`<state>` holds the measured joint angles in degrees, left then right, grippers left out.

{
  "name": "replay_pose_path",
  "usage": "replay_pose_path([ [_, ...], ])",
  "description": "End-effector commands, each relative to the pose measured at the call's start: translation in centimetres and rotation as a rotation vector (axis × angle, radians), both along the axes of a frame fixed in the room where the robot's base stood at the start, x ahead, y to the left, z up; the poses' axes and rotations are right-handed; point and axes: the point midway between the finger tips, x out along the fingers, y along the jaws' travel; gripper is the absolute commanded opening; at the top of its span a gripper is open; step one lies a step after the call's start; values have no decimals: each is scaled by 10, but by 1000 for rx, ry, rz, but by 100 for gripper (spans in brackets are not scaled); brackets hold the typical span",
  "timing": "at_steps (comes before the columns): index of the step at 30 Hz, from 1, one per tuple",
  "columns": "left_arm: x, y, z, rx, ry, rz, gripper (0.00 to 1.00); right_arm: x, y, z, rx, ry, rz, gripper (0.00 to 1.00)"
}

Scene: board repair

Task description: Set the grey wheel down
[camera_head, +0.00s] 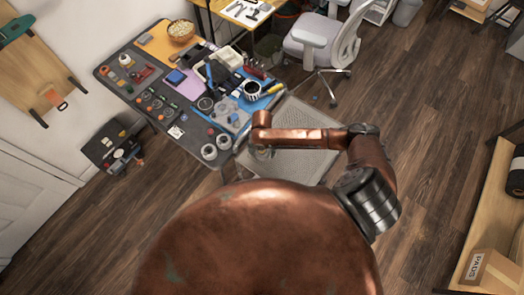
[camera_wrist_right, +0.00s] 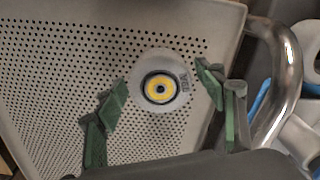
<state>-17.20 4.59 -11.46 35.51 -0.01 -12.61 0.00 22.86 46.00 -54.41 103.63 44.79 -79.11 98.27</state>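The grey wheel (camera_wrist_right: 142,70) has a yellow ring at its hub and faces the right wrist camera. It appears to lie flat on a perforated metal surface (camera_wrist_right: 60,65), which also shows in the head view (camera_head: 312,165). My right gripper (camera_wrist_right: 162,92) has its green fingers spread on either side of the wheel, with small gaps showing at both sides. In the head view my right gripper (camera_head: 264,152) is over the left part of this surface, small and partly covered by my arm, and the wheel there is hard to make out. My left gripper is not seen.
A dark workbench (camera_head: 150,92) full of tools and parts adjoins the perforated surface at the left. Two pale round parts (camera_head: 209,152) sit near its close corner. A curved metal tube (camera_wrist_right: 285,90) runs right of the wheel. An office chair (camera_head: 325,40) stands behind.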

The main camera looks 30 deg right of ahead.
Motion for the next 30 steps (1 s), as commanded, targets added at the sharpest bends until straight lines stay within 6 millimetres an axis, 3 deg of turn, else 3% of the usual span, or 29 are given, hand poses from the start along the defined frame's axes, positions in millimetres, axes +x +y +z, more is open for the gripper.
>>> replay_pose_path([
  [11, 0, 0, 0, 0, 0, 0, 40, 0, -1, 8, -1, -1, 0, 65],
  [24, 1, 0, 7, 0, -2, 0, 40, 1, 0, 93, 1, -3, 1, 65],
  [30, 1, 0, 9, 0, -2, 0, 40, 1, 0, 117, 1, -1, -1, 65],
])
